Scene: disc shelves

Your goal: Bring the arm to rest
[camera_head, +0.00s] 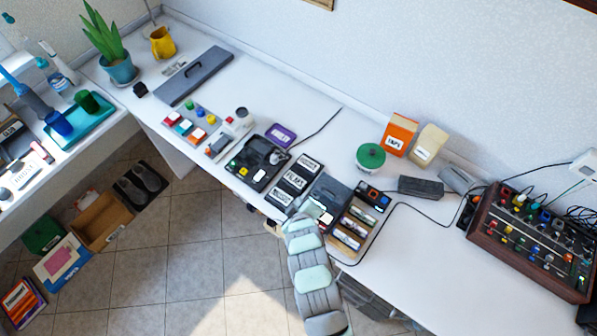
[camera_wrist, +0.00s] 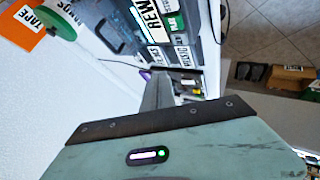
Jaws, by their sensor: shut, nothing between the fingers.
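My arm (camera_head: 312,270) reaches up from the bottom of the head view, with pale green and grey segments. Its upper end is over the front edge of the white desk (camera_head: 420,240), near the dark device and the labelled black boxes. My gripper's fingers are hard to make out in the head view. In the wrist view my gripper (camera_wrist: 158,85) points away from the camera beyond its pale green housing. Its grey fingers are together, with nothing between them.
Labelled black boxes (camera_head: 290,180) and a tray of small items (camera_head: 352,229) lie near the arm. An orange box (camera_head: 398,136), a green roll (camera_head: 370,156) and a wood-sided control panel (camera_head: 530,240) stand to the right. Open floor (camera_head: 190,255) lies left of the arm.

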